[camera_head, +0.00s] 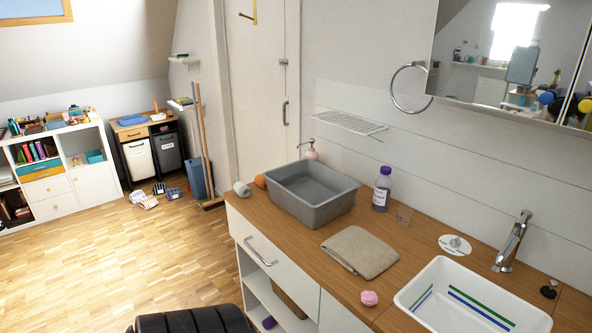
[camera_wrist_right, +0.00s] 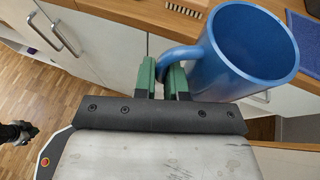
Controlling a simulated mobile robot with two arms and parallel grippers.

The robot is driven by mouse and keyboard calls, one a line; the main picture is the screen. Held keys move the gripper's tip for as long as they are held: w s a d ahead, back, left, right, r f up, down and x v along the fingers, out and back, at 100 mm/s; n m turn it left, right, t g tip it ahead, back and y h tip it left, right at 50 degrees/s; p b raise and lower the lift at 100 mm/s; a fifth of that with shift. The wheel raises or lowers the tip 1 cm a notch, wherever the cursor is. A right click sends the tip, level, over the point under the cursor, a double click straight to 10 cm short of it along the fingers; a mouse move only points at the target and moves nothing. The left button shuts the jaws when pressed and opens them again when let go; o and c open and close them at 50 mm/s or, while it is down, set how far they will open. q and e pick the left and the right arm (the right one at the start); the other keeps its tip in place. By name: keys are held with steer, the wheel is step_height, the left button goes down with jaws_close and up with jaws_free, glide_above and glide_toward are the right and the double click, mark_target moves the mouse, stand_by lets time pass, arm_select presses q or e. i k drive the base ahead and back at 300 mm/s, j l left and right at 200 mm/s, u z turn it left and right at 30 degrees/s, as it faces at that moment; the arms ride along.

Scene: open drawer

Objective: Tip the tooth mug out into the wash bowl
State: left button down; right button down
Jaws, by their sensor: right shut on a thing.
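A blue mug (camera_wrist_right: 243,55) fills the upper right of the right wrist view. My right gripper (camera_wrist_right: 163,80) is shut on its handle with green fingertips. The mug's mouth faces the camera; I see blue inner wall and cannot make out any contents. Neither the mug nor my grippers show in the head view. A grey rectangular bowl (camera_head: 308,206) stands on the wooden counter and looks empty. A white basin (camera_head: 420,300) with green and blue stripes inside sits at the lower right, below a tap.
A wire shelf (camera_head: 350,123) and a ring (camera_head: 408,88) are on the wall above.

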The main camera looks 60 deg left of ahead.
mark_target(316, 194)
steer(key=j, duration=3.5)
steer(key=k+u, duration=0.05)
steer(key=k, duration=0.05)
